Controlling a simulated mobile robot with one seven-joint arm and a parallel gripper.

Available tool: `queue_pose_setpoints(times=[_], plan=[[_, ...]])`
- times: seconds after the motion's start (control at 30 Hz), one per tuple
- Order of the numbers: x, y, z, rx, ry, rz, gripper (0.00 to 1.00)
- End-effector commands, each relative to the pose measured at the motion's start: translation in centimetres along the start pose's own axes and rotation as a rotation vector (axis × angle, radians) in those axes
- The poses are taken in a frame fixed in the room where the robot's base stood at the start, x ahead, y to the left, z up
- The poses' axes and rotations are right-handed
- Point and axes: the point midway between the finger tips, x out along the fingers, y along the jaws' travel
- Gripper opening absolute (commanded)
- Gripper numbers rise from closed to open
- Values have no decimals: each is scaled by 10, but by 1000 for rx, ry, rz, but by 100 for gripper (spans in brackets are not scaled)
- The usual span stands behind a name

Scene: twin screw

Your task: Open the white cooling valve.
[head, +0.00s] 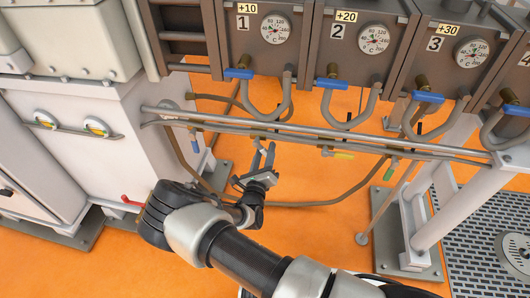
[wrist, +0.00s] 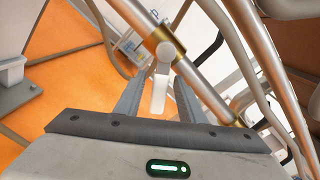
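The white valve lever (wrist: 160,92) hangs from a brass fitting (wrist: 164,45) on a pipe in the wrist view. In that view it appears between the two fingers of my gripper (wrist: 159,105), with a gap on either side. I cannot tell whether its end reaches between the fingertips in depth. In the head view my gripper (head: 263,157) is open, with its fingers pointing up at the horizontal pipe. The white lever is hard to make out there, near or behind the fingertips.
Along the same pipe (head: 310,141) sit a blue lever (head: 194,140), a yellow lever (head: 343,155) and a green lever (head: 389,172). Above are numbered units with gauges (head: 275,28) and blue-handled valves (head: 239,73). A brown hose (head: 310,205) hangs below. A red lever (head: 131,201) is at left.

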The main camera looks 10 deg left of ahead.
Motion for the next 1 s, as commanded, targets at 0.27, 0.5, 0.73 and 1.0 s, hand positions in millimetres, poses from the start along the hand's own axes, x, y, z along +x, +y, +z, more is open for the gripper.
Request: queue_pose_setpoints(times=[0.27, 0.5, 0.73, 1.0], plan=[[-30, 0, 2, -1, 0, 3, 36], [-89, 0, 2, -2, 0, 5, 36], [-141, 0, 1, -1, 0, 2, 36], [-172, 0, 0, 0, 0, 0, 36]])
